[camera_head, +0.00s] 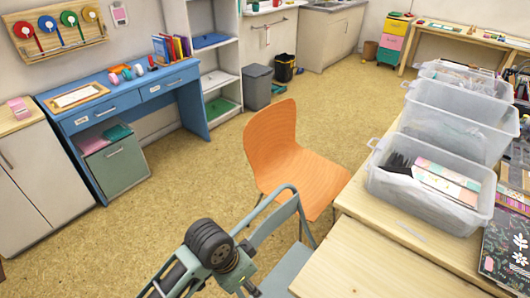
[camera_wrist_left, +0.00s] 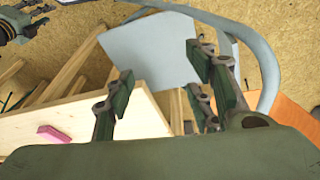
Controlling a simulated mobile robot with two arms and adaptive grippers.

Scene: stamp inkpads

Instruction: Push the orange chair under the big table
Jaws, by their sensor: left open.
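The orange chair (camera_head: 285,155) stands in the middle of the head view, left of the big wooden table (camera_head: 345,262), with its seat partly beside the table edge. An orange surface (camera_wrist_left: 293,120) also shows at the right of the left wrist view. A grey chair with a curved rail (camera_head: 272,213) stands in front of the orange chair and hides part of its legs. My left arm reaches in from the bottom, near the grey chair. My left gripper (camera_wrist_left: 160,75) is open and empty, with the grey seat (camera_wrist_left: 150,45) behind its fingers. My right gripper is not identifiable.
Clear plastic bins (camera_head: 430,190) stand on the big table. A blue desk (camera_head: 135,95), shelves (camera_head: 215,75) and a grey bin (camera_head: 257,87) line the far wall. The floor left of the orange chair is clear. A pink block (camera_wrist_left: 53,133) lies on a wooden surface.

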